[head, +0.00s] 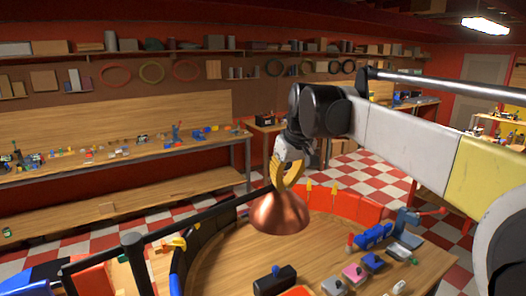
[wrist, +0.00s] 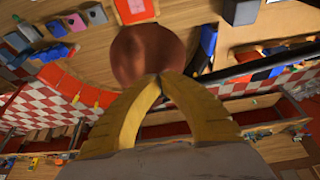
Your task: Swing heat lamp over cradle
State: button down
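The heat lamp's copper, bell-shaped shade (head: 280,212) hangs above the round wooden table, open side down. My gripper (head: 284,186) has yellow fingers that come together at the top of the shade. In the wrist view, the fingertips (wrist: 160,77) meet at the near edge of the copper shade (wrist: 147,52), so they look shut on the lamp's top; the exact grip point is hidden. A dark bar (wrist: 255,63) runs from beside the lamp to the right. I cannot make out the cradle for certain; a red-orange square (wrist: 134,10) lies on the table beyond the shade.
The round wooden table (head: 430,272) has a red rim wall (head: 345,205). A black block (head: 275,281), blue, pink and grey blocks stand along its front and right. A black post (head: 137,262) with rails stands at left. Workbenches line the walls.

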jog(key=w+a+r+n+g+p, duration=0.1)
jog(key=w+a+r+n+p, duration=0.1)
jog(key=w+a+r+p, duration=0.5)
jog(key=p, duration=0.2)
send_over(268, 212)
jog(key=w+a, duration=0.3)
jog(key=shift+f, duration=5.15)
jog(key=shift+w+a+f, duration=0.1)
jog(key=shift+w+f, duration=0.1)
jog(key=shift+w, duration=0.05)
jog(key=shift+m, duration=0.7)
jog(key=s+d+b, duration=0.2)
jog(key=s+d, duration=0.1)
jog(key=s, duration=0.1)
jog(key=shift+d+b, duration=0.25)
jog(key=shift+b, duration=0.15)
jog(key=shift+w+a+f, duration=0.1)
jog(key=shift+w, duration=0.1)
